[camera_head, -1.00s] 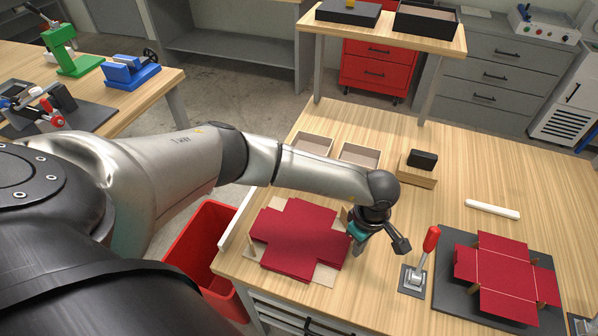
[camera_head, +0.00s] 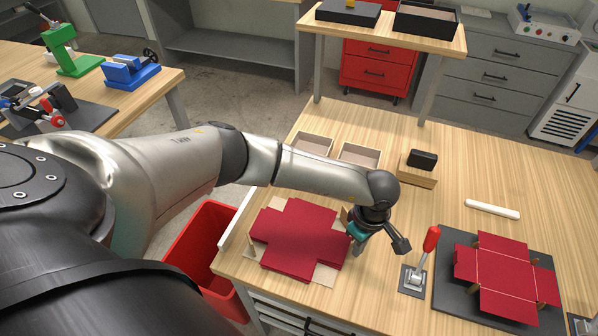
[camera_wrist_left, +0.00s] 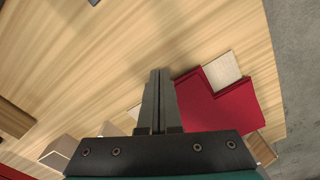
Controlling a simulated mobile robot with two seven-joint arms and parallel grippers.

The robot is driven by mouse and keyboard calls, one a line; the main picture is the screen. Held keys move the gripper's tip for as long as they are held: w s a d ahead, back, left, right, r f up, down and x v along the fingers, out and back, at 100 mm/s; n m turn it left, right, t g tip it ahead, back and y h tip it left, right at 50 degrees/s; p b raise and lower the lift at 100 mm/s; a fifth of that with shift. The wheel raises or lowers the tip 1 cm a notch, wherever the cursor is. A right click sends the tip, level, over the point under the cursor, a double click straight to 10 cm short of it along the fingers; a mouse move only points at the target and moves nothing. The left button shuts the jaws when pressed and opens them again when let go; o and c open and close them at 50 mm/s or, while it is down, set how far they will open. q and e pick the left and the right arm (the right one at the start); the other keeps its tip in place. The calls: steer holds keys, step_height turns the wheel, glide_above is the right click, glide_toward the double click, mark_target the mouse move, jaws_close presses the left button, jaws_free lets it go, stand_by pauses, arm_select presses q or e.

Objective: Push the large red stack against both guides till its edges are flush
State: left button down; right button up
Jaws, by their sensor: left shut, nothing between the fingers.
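The large red stack (camera_head: 298,238) is cross-shaped and lies flat on the front left of the table; a beige board (camera_head: 325,274) shows at its corners. It also shows in the left wrist view (camera_wrist_left: 215,108), just right of the fingers. My left gripper (camera_head: 356,254) is shut and empty, low at the stack's right edge. Its fingers (camera_wrist_left: 158,74) lie together beside the red edge; I cannot tell whether they touch it. A small wooden upright (camera_head: 252,241) stands at the stack's left. Which parts are the guides is unclear, and my wrist hides part of the right side.
A red-handled lever (camera_head: 430,240) stands right of my gripper. A dark plate (camera_head: 450,312) with a red box blank (camera_head: 498,280) lies further right. Two shallow trays (camera_head: 358,156) and a wooden block with a black top (camera_head: 418,172) lie behind. A red bin (camera_head: 205,245) stands left, below the table.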

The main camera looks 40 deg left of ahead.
mark_target(334, 246)
arm_select(q)
steer(key=shift+f, duration=0.2)
steer(key=shift+f+b, duration=0.65)
steer(key=shift+b, duration=0.1)
steer(key=shift+r, duration=0.25)
steer(key=shift+a, duration=0.1)
stand_by(0.4)
steer(key=shift+s+a+p, duration=0.2)
steer(key=shift+s+a, duration=0.05)
steer(key=shift+a, duration=0.6)
steer(key=shift+s+a+p, duration=0.25)
steer(key=shift+a, duration=0.55)
steer(key=shift+s+a+p, duration=0.2)
steer(key=shift+s+a, duration=0.05)
steer(key=shift+a, duration=0.6)
step_height(334, 246, up, 9)
steer(key=d+p, duration=0.1)
steer(key=p, duration=0.5)
steer(key=shift+w+p, duration=0.15)
steer(key=shift+p, duration=0.25)
